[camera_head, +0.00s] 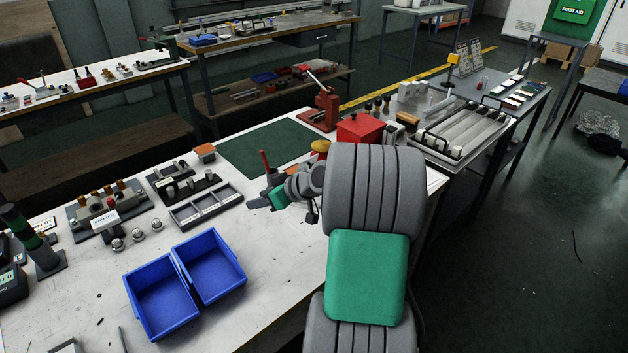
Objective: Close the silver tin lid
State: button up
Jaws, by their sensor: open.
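My gripper (262,197) is at the end of my grey and green arm, over the white workbench (262,305), just below the green mat (262,148). It looks small and partly turned away; its jaws are open, and I see nothing held between them. A thin red upright piece (265,160) shows beside it; I cannot tell what it belongs to. I cannot make out a silver tin or its lid. Part of the bench is hidden behind my arm.
Two blue bins (163,297) stand at the front. A grey divided tray (205,208) and several small silver round parts (138,234) lie left of my gripper. A red press (322,105) and red box (360,128) stand behind.

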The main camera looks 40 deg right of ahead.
jog(key=d+f+t, duration=0.1)
jog(key=d, duration=0.2)
jog(key=s+d+f+t, duration=0.1)
jog(key=d, duration=0.2)
jog(key=d+f+m+t+b, duration=0.1)
jog(key=d, duration=0.3)
jog(key=shift+s+d+f+h, duration=0.1)
jog(key=shift+s+h, duration=0.05)
jog(key=shift+h, duration=0.15)
jog(key=s+d+t+h, duration=0.1)
jog(key=s+d, duration=0.1)
jog(key=d, duration=0.2)
jog(key=s+d+m+t+h, duration=0.1)
jog(key=s+d+t, duration=0.1)
jog(key=d, duration=0.2)
jog(key=s+d+t+h+b, duration=0.1)
jog(key=s+d, duration=0.2)
jog(key=d, duration=0.1)
jog(key=shift+s+d+f+m+t, duration=0.1)
jog(key=shift+d+m+t, duration=0.15)
jog(key=shift+m+t, duration=0.05)
jog(key=shift+d, duration=0.2)
jog(key=w, duration=0.6)
jog(key=w+p, duration=0.1)
jog(key=w, duration=0.4)
jog(key=shift+w+a, duration=0.2)
jog(key=shift+w, duration=0.2)
grip_shut()
